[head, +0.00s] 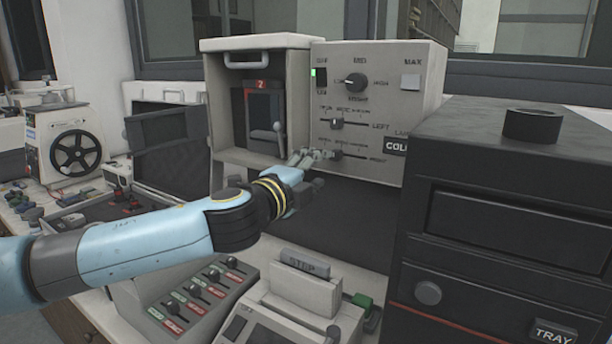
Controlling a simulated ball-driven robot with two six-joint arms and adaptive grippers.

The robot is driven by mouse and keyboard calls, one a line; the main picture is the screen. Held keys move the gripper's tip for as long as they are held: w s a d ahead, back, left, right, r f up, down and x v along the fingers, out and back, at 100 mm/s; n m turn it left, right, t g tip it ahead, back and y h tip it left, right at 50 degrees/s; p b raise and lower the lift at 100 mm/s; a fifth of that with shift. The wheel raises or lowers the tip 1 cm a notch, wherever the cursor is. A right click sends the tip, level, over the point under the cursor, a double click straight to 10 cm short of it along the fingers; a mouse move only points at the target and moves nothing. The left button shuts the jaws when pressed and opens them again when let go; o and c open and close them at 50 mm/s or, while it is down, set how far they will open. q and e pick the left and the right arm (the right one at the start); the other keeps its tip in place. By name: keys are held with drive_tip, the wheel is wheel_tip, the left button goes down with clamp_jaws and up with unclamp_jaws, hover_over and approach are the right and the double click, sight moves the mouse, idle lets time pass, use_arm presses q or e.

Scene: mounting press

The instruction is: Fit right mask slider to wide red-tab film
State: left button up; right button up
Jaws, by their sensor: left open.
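The right mask slider (337,155) is the lower slider on the grey mask panel (418,110), in a horizontal slot marked RIGHT. My left gripper (318,168) is open at the panel's lower left, with its upper finger close to this slider's knob; I cannot tell whether they touch. The film (262,105) sits dark in the recessed press bay, with a red tab (262,84) marked 2 at its top. How wide the film is cannot be read. My right gripper is not in view.
The left mask slider (337,124) is just above, below a rotary knob (356,82). A lever (277,130) stands in the bay. A black tray unit (500,220) fills the right.

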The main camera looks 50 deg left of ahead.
use_arm(q)
drive_tip(key=v, duration=0.3)
drive_tip(key=shift+s+d, duration=0.2)
drive_tip(key=shift+s, duration=0.1)
idle(0.4)
